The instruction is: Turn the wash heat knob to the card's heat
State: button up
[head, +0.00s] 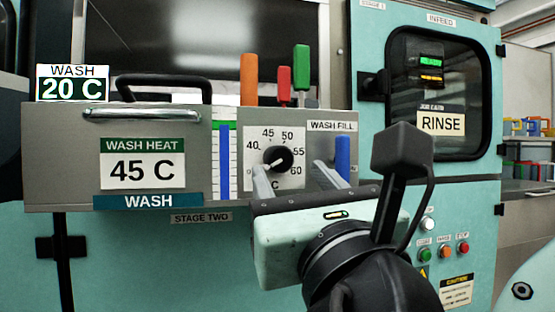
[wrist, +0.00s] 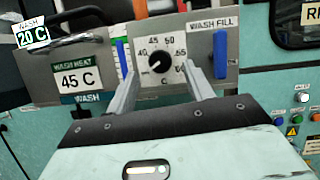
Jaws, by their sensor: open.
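The black wash heat knob (head: 278,160) sits on a white dial plate (head: 252,180) marked 40 to 60. Its white pointer line slants to the lower left, below the 40 mark; the knob also shows in the wrist view (wrist: 161,61). The card (head: 142,172) reads WASH HEAT 45 C. A display (head: 72,84) above reads WASH 20 C. My gripper (wrist: 160,72) is open and empty. In the wrist view its fingers stand either side of the knob, with the tips below its level. I see no contact; the depth gap is hard to tell.
A blue gauge bar (head: 223,160) is left of the dial, and a blue wash fill lever (head: 342,157) is at its right. Orange (head: 249,78), red (head: 284,85) and green (head: 301,68) handles rise above the panel. A drawer-like handle (head: 140,112) juts out over the card.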

aim_at(282, 164)
jog(key=shift+x, duration=1.85)
jog(key=c, duration=1)
jog(key=shift+f+m+b, duration=0.15)
jog(key=shift+m+b, duration=0.25)
